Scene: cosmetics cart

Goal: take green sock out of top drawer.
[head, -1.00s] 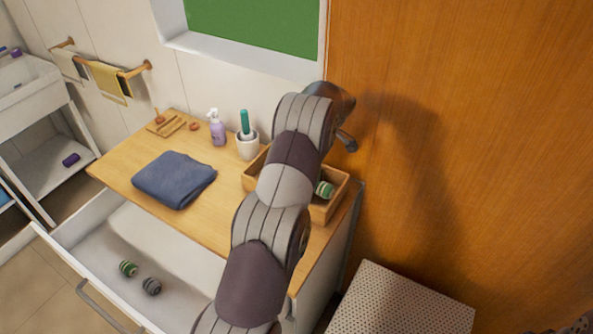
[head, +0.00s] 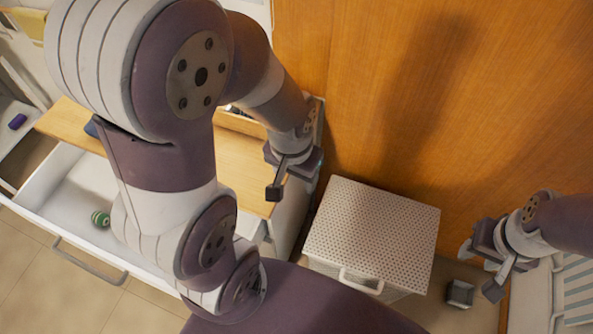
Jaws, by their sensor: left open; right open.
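A green and white striped sock (head: 100,218), rolled up, lies in the open top drawer (head: 48,192) of the wooden-topped cabinet. My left arm crosses in front of the drawer and hides much of its right part. My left gripper (head: 291,181) is open and empty beside the cabinet's right side, well to the right of the sock. My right gripper (head: 479,271) is open and empty at the far right, over the floor.
A white perforated hamper (head: 375,225) with a handle stands right of the cabinet. A small grey object (head: 460,293) lies on the floor near my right gripper. An orange wood panel (head: 400,90) rises behind. A wooden box (head: 240,124) on the cabinet is mostly hidden.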

